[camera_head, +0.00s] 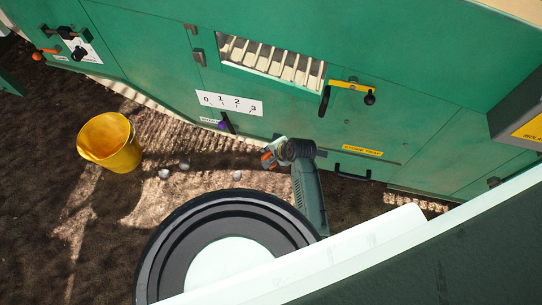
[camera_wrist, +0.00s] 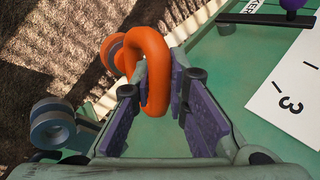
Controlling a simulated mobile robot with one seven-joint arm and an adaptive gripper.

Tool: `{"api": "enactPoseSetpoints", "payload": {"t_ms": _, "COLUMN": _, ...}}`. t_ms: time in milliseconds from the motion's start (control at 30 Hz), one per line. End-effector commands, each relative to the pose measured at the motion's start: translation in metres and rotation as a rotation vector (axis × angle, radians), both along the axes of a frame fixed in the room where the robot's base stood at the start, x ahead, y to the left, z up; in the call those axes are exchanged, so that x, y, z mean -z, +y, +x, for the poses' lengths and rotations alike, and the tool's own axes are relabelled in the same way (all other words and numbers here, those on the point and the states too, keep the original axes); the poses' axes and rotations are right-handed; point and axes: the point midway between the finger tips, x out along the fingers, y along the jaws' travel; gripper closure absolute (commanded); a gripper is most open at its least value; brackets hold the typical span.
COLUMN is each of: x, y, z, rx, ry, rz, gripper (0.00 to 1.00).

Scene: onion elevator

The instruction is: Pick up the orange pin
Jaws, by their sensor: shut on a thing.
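The orange pin (camera_wrist: 150,42) has a thick ring handle and a rounded end to its left. In the wrist view its ring sits between the purple-padded fingers of my gripper (camera_wrist: 158,84), which is shut on it. In the head view my gripper (camera_head: 270,155) is small, close to the front of the green machine, with a bit of the orange pin (camera_head: 266,160) showing at its tips. The pin appears held clear of the ground, but its exact height is hard to tell.
The green machine (camera_head: 150,40) runs along the back, with a purple-knobbed lever (camera_head: 222,125) by a 0-to-3 scale (camera_head: 230,103) and a yellow crank (camera_head: 352,87). A yellow bucket (camera_head: 112,145) stands on the soil at left. Several small pale lumps (camera_head: 164,174) lie between.

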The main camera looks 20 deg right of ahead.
Motion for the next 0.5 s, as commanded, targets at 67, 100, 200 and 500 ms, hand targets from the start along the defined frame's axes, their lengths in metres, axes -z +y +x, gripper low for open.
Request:
{"api": "enactPoseSetpoints", "payload": {"t_ms": 67, "x": 0.0001, "y": 0.0001, "z": 0.0000, "rx": 0.000, "ry": 0.000, "rz": 0.000, "gripper": 1.00}}
{"api": "enactPoseSetpoints", "payload": {"t_ms": 100, "x": 0.0001, "y": 0.0001, "z": 0.0000, "rx": 0.000, "ry": 0.000, "rz": 0.000, "gripper": 1.00}}
{"api": "enactPoseSetpoints", "payload": {"t_ms": 200, "x": -0.0002, "y": 0.0002, "z": 0.0002, "rx": 0.000, "ry": -0.001, "rz": 0.000, "gripper": 1.00}}
{"api": "enactPoseSetpoints", "payload": {"t_ms": 500, "x": -0.0090, "y": 0.0000, "z": 0.0011, "rx": 0.001, "ry": -0.004, "rz": 0.001, "gripper": 1.00}}
